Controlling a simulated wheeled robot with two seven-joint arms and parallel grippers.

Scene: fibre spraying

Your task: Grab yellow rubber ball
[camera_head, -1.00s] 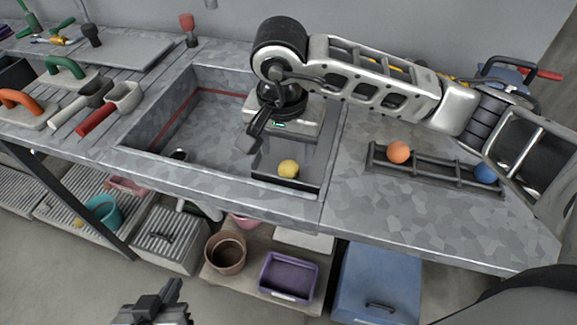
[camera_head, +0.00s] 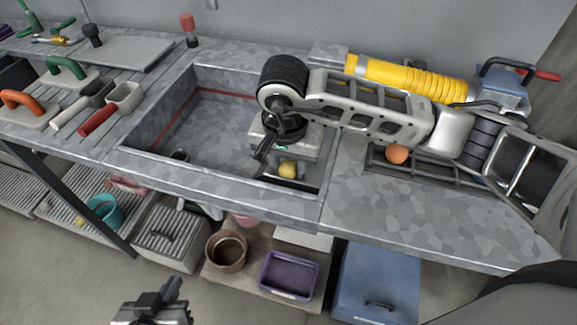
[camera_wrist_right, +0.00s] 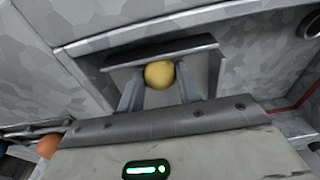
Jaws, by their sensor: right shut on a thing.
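The yellow rubber ball (camera_head: 287,169) is at the right end of the sunken sink basin (camera_head: 205,130). My right gripper (camera_head: 284,164) reaches down to it from above and is shut on it. In the right wrist view the ball (camera_wrist_right: 159,74) sits between the two fingers, in front of a dark-edged ledge or small tray (camera_wrist_right: 160,48). Whether it still touches a surface below cannot be told. My left gripper (camera_head: 157,302) is low at the bottom left, away from the counter and empty; its finger gap is unclear.
An orange ball (camera_head: 397,154) rests on a dark rack (camera_head: 420,168) right of the basin, partly under my right arm. A yellow ribbed hose (camera_head: 410,80) lies behind. Trowels and a brush stand on the left counter. The front right counter is clear.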

